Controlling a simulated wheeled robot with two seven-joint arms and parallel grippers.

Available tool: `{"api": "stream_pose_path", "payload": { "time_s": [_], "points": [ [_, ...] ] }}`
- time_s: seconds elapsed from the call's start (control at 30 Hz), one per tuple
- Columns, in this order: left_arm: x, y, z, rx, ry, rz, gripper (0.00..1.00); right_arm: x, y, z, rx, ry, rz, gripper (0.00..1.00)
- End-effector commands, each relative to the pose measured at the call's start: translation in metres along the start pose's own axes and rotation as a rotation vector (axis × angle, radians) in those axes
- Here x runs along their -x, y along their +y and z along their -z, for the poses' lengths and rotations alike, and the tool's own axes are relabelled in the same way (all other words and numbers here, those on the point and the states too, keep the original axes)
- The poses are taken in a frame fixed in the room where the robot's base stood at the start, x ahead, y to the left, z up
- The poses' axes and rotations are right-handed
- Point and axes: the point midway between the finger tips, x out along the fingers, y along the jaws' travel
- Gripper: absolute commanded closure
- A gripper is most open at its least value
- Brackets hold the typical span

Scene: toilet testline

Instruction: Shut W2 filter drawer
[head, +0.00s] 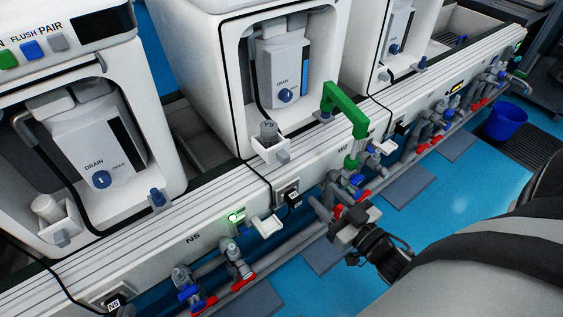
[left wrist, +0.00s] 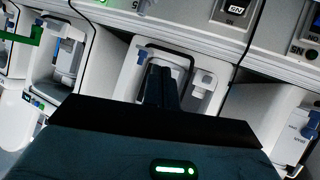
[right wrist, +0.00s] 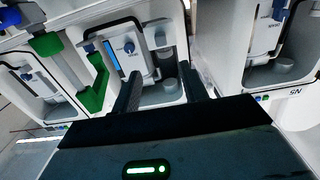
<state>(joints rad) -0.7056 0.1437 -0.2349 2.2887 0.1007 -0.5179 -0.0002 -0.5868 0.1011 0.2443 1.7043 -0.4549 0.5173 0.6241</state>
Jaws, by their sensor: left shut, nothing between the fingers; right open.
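The W2 filter drawer (head: 267,149) is a small white tray with a grey handle, low on the middle machine, above the rail marked W2. It stands out from the machine front, with a grey filter cup (head: 268,131) upright in it. The cup also shows, upside down, in the right wrist view (right wrist: 160,38). My right gripper (right wrist: 160,72) is open and empty, facing the middle machine, apart from the drawer.
A green bracket (head: 345,108) rises just right of the drawer. The left machine has a similar drawer (head: 60,234). Pipes with red and blue valves (head: 240,268) run below the rail. A blue bucket (head: 506,121) stands on the floor. Blue floor in front is mostly free.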

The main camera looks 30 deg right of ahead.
Motion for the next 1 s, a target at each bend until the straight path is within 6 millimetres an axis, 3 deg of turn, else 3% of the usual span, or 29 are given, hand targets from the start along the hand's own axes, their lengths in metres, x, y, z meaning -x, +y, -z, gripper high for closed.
{"api": "stream_pose_path", "payload": {
  "time_s": [0.2,0.5,0.7,1.0],
  "points": [
    [-0.005,0.000,-0.006,0.003,-0.013,-0.006,1.00,-0.052,-0.002,0.001,0.001,0.006,0.007,0.56],
    [-0.015,-0.001,-0.019,-0.004,-0.038,-0.015,1.00,-0.111,-0.002,0.000,0.001,0.004,0.006,0.56],
    [-0.017,-0.001,-0.024,-0.006,-0.053,-0.019,1.00,-0.132,-0.002,0.000,0.000,0.002,0.006,0.56],
    [-0.018,-0.001,-0.024,-0.006,-0.054,-0.021,1.00,-0.136,-0.002,0.000,0.000,0.000,0.006,0.56]
  ]
}}
